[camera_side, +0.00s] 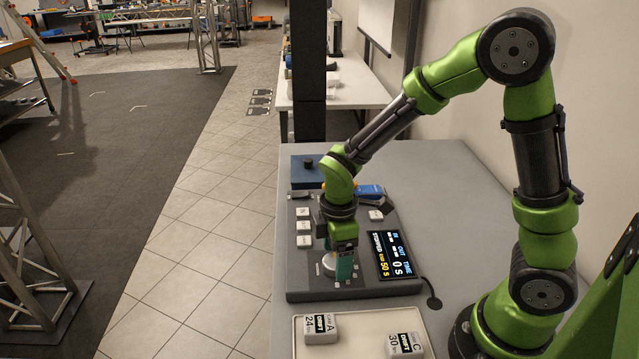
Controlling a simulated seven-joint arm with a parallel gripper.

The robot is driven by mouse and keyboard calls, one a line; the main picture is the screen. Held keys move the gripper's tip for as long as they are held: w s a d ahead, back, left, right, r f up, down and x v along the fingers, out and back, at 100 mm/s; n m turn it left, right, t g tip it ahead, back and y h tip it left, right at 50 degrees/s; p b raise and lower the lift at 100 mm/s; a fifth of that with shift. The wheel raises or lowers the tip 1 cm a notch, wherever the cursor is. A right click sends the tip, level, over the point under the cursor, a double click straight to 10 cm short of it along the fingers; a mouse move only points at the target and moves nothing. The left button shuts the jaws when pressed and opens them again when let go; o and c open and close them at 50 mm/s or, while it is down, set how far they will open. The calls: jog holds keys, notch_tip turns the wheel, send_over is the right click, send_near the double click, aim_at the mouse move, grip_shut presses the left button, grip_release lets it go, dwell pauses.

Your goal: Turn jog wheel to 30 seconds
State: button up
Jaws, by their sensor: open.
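The jog wheel (327,266) is a pale round knob on the grey control panel (350,291), partly hidden by my gripper. My gripper (338,272) points down over the wheel with its green fingers at the wheel's edge. It is open; whether the fingers touch the wheel cannot be told from this side.
White buttons (304,227) line the panel's left side. A blue box with a black knob (308,168) stands behind the panel. The grey table (440,205) is clear to the right.

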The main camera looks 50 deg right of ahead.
jog(key=shift+f, duration=0.35)
jog(key=c, duration=1)
jog(key=shift+c, duration=0.2)
